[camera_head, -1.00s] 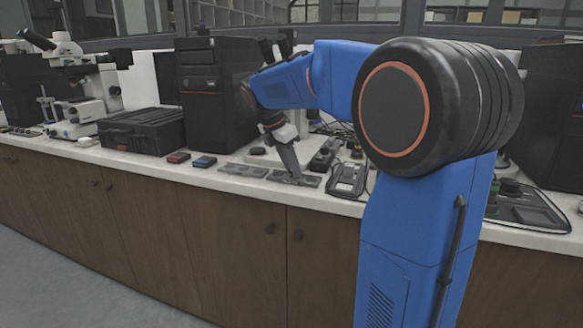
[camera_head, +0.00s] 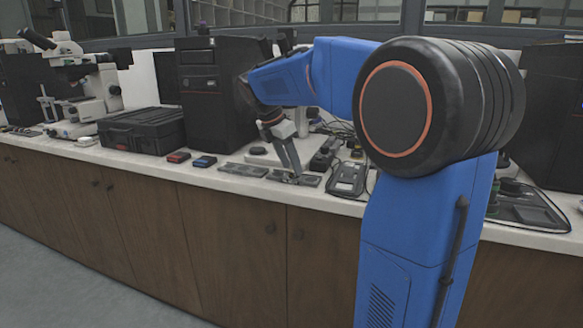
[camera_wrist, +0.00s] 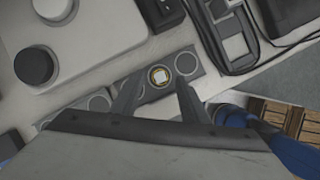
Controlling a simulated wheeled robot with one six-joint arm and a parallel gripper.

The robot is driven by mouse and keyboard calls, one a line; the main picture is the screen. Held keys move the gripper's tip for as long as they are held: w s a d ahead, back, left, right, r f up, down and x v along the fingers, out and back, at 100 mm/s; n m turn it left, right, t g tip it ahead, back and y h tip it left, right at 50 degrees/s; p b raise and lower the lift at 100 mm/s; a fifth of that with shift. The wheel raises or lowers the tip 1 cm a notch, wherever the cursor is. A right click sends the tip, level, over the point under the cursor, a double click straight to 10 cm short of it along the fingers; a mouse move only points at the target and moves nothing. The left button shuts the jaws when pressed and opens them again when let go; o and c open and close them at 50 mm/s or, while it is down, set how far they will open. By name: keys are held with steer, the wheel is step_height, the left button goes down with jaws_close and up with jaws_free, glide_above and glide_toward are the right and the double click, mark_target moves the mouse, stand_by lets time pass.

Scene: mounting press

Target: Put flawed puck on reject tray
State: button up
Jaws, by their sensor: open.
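In the head view my gripper (camera_head: 292,178) reaches down to this tray near the counter's front edge. A second grey tray (camera_wrist: 94,103) adjoins on the left and also shows in the head view (camera_head: 243,170). No label shows which tray is the reject tray.
A grey device with cables (camera_head: 347,179) stands close right of the trays. A white-based unit with a black knob (camera_wrist: 33,66) is behind them. Small red (camera_head: 178,157) and blue (camera_head: 204,162) boxes lie left. The counter edge is close in front.

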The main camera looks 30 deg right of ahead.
steer(key=v, duration=1.1)
steer(key=s+a+f+m+t+y, duration=0.1)
steer(key=s+a+f+m, duration=0.2)
steer(key=s+f+m, duration=0.3)
steer(key=s+a+f+m+t+y, duration=0.2)
steer(key=s+f+m, duration=0.4)
steer(key=s+f, duration=0.4)
steer(key=s+a+f+m+t+y, duration=0.1)
steer(key=s+a+f+m, duration=0.4)
steer(key=s+f, duration=0.4)
steer(key=s+m, duration=0.1)
steer(key=s, duration=0.4)
steer(key=shift+m+y, duration=0.3)
steer(key=shift+m, duration=0.1)
